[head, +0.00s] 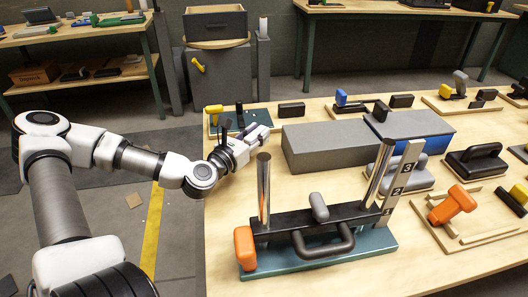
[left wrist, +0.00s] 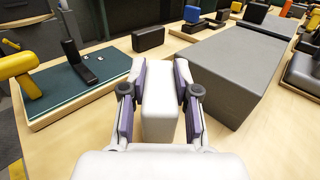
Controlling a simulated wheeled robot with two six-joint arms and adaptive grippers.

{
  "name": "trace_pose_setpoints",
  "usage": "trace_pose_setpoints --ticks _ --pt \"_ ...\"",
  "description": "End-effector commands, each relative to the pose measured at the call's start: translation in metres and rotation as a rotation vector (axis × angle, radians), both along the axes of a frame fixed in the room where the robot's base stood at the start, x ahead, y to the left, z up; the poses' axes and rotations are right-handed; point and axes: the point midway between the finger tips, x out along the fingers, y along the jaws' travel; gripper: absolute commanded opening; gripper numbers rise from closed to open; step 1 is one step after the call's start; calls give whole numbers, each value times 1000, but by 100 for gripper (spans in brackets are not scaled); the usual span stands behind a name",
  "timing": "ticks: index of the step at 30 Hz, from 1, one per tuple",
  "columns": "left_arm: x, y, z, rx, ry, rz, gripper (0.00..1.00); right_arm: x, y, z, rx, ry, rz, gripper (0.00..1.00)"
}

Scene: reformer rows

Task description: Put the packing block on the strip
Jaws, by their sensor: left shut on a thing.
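My left gripper (left wrist: 159,100) is shut on a pale grey-white block (left wrist: 158,88), which looks like the packing block. Its purple-lined fingers press on the block's two sides. The block is small there and partly hidden by the fingers. A grey strip (head: 398,190) with the numbers 1, 2 and 3 stands tilted by the black-and-green fixture; I cannot tell whether this is the task's strip. My right gripper is not in view.
A dark green board (left wrist: 75,88) with a yellow-handled clamp (left wrist: 20,65) lies left of the gripper. A black block (head: 291,110) stands beyond it. The fixture's upright posts (head: 264,190) rise nearby. Bare wood (head: 225,220) shows at the table's left edge.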

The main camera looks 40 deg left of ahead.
Motion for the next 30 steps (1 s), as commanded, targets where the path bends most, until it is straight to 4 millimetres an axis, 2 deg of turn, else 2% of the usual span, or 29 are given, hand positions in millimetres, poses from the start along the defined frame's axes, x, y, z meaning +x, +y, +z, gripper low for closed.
trace_pose_setpoints --ticks 1,7,14,18,19,21,30 --pt "0 0 -12 4 2 0 13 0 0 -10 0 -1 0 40" --pt "0 0 -45 3 3 -1 13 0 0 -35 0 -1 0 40" --pt "0 0 -41 -1 -1 0 13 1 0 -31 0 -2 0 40" --pt "0 0 -46 -1 -1 0 13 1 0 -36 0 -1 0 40" --pt "0 0 -45 -1 -1 0 37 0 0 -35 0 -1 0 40" --pt "0 0 -44 -1 0 0 55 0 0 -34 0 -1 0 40" --pt "0 0 -42 -1 0 0 55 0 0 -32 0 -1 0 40"
